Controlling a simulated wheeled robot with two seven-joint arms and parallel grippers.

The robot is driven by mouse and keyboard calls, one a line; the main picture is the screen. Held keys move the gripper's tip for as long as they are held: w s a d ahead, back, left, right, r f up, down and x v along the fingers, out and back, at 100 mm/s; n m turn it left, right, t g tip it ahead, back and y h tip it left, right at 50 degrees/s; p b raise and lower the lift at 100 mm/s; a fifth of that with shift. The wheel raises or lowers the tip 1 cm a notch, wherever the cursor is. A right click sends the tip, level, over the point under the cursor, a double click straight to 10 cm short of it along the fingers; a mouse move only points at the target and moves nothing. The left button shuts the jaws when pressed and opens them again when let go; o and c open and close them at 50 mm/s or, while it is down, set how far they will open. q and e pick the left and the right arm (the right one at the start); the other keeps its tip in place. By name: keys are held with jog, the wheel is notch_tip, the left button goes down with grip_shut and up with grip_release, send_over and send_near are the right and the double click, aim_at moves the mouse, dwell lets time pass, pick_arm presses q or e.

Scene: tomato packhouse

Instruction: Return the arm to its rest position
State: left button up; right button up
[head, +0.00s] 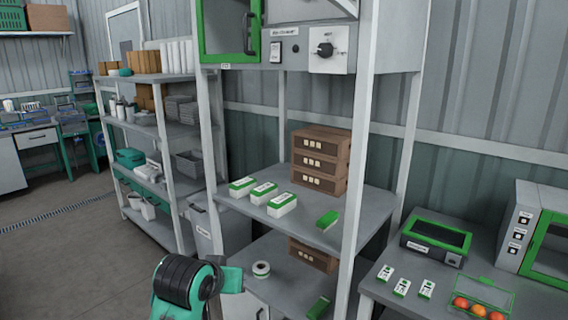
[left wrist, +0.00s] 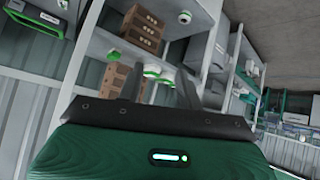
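My left arm (head: 188,282), teal with a black joint, shows at the bottom of the head view, in front of the lower part of the rack. Its fingers cannot be made out there. In the left wrist view my left gripper (left wrist: 159,80) has two dark fingers standing apart, with nothing seen held between them. The rack with its boxes shows beyond the fingers, tilted in that view. My right gripper is in neither view.
A grey rack (head: 352,210) holds brown boxes (head: 320,162), green-white cartons (head: 282,205) and a white roll (head: 261,269). A shelving unit (head: 160,130) stands left of it. At right, a bench (head: 386,299) carries a green-framed device (head: 436,238) and a tomato box (head: 482,296). Open floor (head: 60,255) lies at left.

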pick_arm(q)
jog(key=s+a+f+g+y, duration=0.1)
jog(key=s+a+f+g, duration=0.35)
jog(key=s+f, duration=1.2)
jog(key=s+a+f+m+g+y, duration=0.1)
jog(key=s+a+f, duration=0.2)
jog(key=s+f, duration=0.35)
jog(key=s+a+f, duration=0.3)
jog(key=s+a, duration=0.1)
jog(key=s, duration=0.6)
notch_tip(320, 180, down, 30)
jog(key=f+g, duration=0.1)
jog(key=g, duration=0.1)
jog(key=s+a+f, duration=0.3)
jog(key=s+f, duration=1.6)
jog(key=s, duration=0.1)
jog(key=shift+f+g+y, duration=0.25)
jog(key=shift+g+y, duration=0.05)
jog(key=shift+g, duration=0.15)
